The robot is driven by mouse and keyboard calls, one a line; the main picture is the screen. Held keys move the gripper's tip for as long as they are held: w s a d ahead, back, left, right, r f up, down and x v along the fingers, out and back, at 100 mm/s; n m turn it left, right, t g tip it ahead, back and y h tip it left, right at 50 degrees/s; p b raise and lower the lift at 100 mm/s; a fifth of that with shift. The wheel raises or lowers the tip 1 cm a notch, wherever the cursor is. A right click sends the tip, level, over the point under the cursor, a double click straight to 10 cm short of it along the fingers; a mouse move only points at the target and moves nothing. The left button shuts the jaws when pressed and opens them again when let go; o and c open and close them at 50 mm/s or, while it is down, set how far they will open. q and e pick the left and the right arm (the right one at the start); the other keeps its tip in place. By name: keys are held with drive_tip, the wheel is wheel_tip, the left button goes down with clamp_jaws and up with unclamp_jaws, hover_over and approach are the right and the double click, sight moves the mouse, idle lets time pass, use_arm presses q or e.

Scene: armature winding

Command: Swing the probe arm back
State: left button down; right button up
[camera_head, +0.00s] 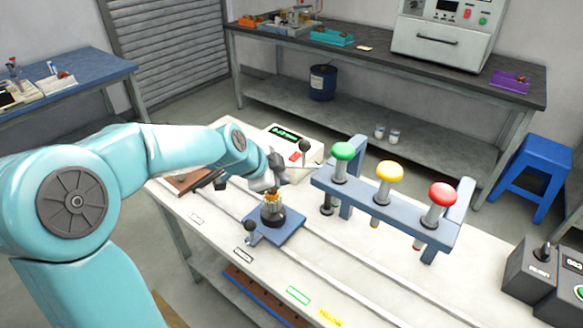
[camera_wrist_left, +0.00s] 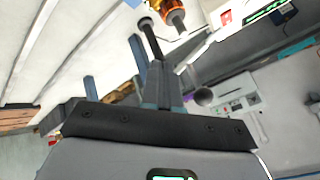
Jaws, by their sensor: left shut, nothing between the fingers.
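The meter box (camera_head: 292,143) has a green display and a red button, and it also shows in the left wrist view (camera_wrist_left: 232,17). A black ball knob on a thin rod (camera_head: 305,146) stands beside it; I take this for the probe arm. My left gripper (camera_head: 275,178) is shut and empty, to the left of that knob and above the copper-wound armature (camera_head: 271,203). The armature stands on a blue plate (camera_head: 290,230). In the left wrist view a black knob on a dark rod (camera_wrist_left: 146,23) appears beyond my fingers; I cannot tell whether they touch.
A blue rack with green (camera_head: 343,151), yellow (camera_head: 389,172) and red (camera_head: 442,194) knobbed tools stands to the right. A black knob (camera_head: 252,238) is on the plate's front corner. Dark control boxes (camera_head: 530,268) are at the far right. The bench front is mostly clear.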

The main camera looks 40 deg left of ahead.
use_arm(q)
drive_tip(key=w+a+f+p, duration=0.2)
drive_tip(key=w+f, duration=0.1)
drive_tip(key=w, duration=0.3)
drive_tip(key=shift+w+a, duration=0.25)
drive_tip(key=shift+a, duration=0.05)
drive_tip(key=shift+f, duration=0.1)
